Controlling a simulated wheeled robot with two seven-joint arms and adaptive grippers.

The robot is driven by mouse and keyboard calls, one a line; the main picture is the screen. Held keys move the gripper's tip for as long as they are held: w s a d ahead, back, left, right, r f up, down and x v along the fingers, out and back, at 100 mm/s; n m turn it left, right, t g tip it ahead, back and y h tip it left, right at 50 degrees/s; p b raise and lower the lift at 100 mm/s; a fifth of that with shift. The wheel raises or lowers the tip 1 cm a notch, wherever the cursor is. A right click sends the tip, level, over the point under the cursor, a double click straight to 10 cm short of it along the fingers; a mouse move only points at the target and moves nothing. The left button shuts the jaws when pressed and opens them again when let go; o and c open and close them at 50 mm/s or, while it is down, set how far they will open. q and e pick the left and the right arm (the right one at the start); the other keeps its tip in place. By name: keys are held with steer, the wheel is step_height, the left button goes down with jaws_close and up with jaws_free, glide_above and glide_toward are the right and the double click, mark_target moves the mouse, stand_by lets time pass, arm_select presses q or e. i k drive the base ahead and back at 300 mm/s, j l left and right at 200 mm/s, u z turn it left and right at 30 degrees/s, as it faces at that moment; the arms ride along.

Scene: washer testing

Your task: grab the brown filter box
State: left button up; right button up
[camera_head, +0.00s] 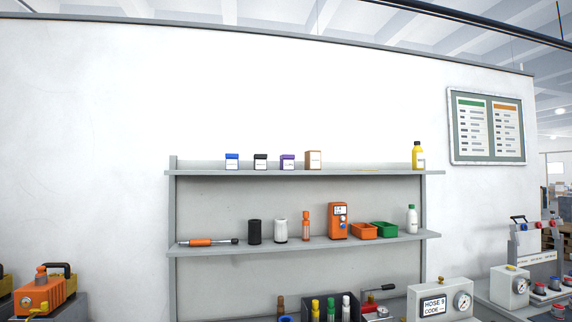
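The brown filter box (314,160) stands upright on the top shelf of a grey shelf unit. It is the rightmost of a row of small boxes. To its left are a purple box (287,161), a black box (260,161) and a blue box (232,161). Neither of my grippers shows in the head view. Nothing covers the front of the brown box.
A yellow bottle (418,156) stands at the right end of the top shelf (370,173). The middle shelf (340,242) holds tools, an orange device (338,221) and trays. The top shelf between the brown box and the bottle is mostly clear. A gauge box (440,301) stands lower right.

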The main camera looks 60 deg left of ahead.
mark_target(312, 158)
steer(key=u, duration=1.9)
